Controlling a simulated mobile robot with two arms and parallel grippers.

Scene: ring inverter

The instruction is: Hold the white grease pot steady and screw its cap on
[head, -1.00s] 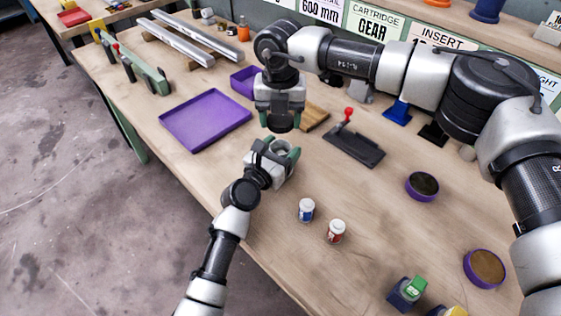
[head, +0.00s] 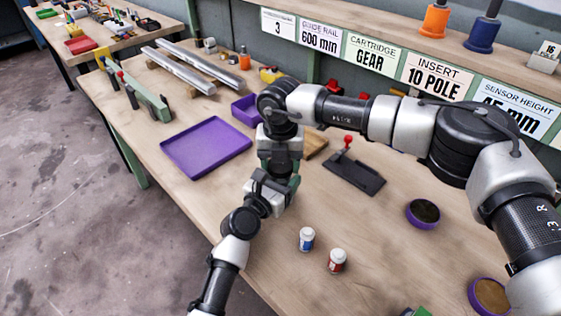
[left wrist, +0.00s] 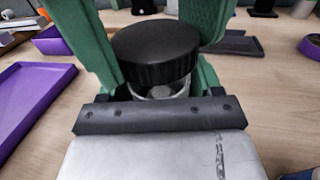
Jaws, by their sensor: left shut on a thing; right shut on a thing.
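The white grease pot (left wrist: 163,92) shows in the left wrist view as a pale round rim, mostly covered by the cap. My left gripper (head: 276,188) is shut on the pot above the bench. The black ribbed cap (left wrist: 155,52) is over the pot's mouth and looks slightly tilted. Part of the pot's pale rim shows below the cap's near edge; I cannot tell whether they touch. My right gripper (head: 281,168) is shut on the cap, coming down from above. In the head view the grippers hide the pot and cap.
A purple tray (head: 207,147) lies left of the grippers on the workbench. A dark plate with a red knob (head: 354,178) is to the right. Two small bottles, blue-labelled (head: 307,239) and red-labelled (head: 337,261), stand in front. A round purple dish (head: 423,214) is further right.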

